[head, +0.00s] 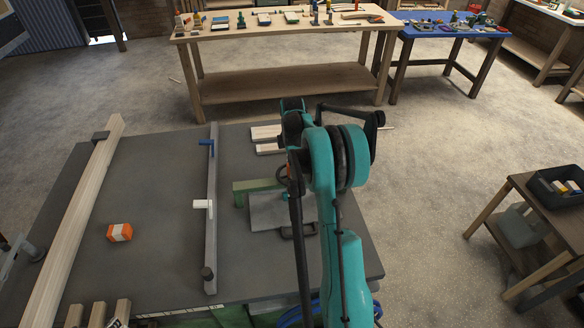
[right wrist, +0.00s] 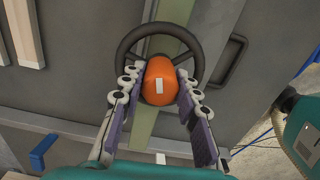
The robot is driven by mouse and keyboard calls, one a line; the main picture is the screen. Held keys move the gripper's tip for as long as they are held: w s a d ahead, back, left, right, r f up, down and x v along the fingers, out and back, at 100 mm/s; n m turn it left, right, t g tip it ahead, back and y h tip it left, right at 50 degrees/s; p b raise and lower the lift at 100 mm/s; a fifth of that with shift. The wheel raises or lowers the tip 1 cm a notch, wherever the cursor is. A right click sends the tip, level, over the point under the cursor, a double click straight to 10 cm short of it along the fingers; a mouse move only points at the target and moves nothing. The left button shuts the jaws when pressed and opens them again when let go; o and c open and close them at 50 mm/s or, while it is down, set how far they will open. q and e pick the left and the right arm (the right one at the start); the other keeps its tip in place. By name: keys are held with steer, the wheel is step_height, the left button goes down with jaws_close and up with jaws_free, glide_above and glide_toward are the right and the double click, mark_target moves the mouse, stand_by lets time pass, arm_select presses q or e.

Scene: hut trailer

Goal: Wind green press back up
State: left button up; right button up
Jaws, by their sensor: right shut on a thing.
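The green press (head: 255,186) stands on the dark grey worktable, partly hidden behind my right arm in the head view. Its dark handwheel (head: 282,174) shows beside the arm. In the right wrist view the wheel's black rim (right wrist: 121,50) stands over the green press bar (right wrist: 143,125). My right gripper (right wrist: 160,80) has its fingers on both sides of an orange knob (right wrist: 159,88) with a white mark, in front of the wheel. How the knob joins the wheel is hidden. My left gripper is in neither view.
The worktable (head: 165,190) also bears a long pale beam (head: 78,215), a grey clamp bar (head: 212,225) with a blue handle (head: 206,142), and an orange-white block (head: 119,232). Benches with tools stand behind. A small side table (head: 520,205) stands right, with clear floor between.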

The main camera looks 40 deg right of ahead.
steer(key=shift+n, duration=0.3)
steer(key=o, duration=1.2)
steer(key=shift+c, duration=0.2)
step_height(320, 180, up, 12)
